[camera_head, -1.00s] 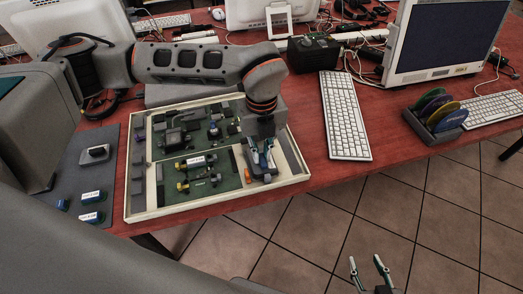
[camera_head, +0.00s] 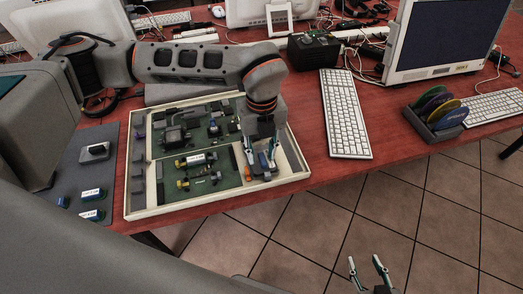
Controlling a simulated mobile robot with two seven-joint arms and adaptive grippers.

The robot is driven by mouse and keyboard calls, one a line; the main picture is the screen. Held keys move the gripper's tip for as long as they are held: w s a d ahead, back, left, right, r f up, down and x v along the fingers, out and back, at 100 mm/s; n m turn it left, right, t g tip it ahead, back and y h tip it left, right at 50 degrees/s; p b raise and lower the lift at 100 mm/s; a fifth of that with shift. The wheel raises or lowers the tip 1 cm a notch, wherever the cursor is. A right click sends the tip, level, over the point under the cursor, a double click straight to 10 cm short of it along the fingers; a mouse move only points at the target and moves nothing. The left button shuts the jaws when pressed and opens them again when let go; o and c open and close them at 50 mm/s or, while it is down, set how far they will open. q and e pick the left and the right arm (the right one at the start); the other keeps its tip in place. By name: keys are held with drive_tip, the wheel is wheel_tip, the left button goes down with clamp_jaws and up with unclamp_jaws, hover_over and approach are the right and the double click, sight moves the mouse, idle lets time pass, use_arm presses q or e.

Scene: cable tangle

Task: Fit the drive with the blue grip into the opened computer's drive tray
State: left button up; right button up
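The opened computer (camera_head: 135,212) is a shallow cream case with a green board on the table. My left gripper (camera_head: 262,168) points down over the narrow compartment at the case's right side. Its fingers stand apart, one on each side of a small grey part with blue, which looks like the drive with the blue grip (camera_head: 263,160). The fingers partly hide it, and how deep it sits cannot be told. My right gripper (camera_head: 368,268) is open and empty over the floor at the bottom.
A dark mat (camera_head: 82,165) left of the case holds a metal block (camera_head: 95,152) and blue-and-white labelled parts (camera_head: 92,194). A keyboard (camera_head: 345,115) lies right of the case. A disc rack (camera_head: 437,115) and monitors stand farther out. The table's front edge is close to the case.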

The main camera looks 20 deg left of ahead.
use_arm(q)
wheel_tip(320, 180, up, 12)
idle(0.6)
use_arm(e)
drive_tip(key=shift+w, duration=0.1)
use_arm(q)
wheel_tip(320, 180, up, 6)
drive_tip(key=p, duration=0.3)
drive_tip(key=shift+p, duration=0.35)
use_arm(e)
drive_tip(key=r, duration=0.1)
drive_tip(key=w+r, duration=0.1)
drive_tip(key=r, duration=0.3)
drive_tip(key=shift+w+r, duration=0.2)
drive_tip(key=shift+w, duration=0.05)
use_arm(q)
drive_tip(key=shift+s, duration=0.1)
use_arm(e)
drive_tip(key=shift+s, duration=0.1)
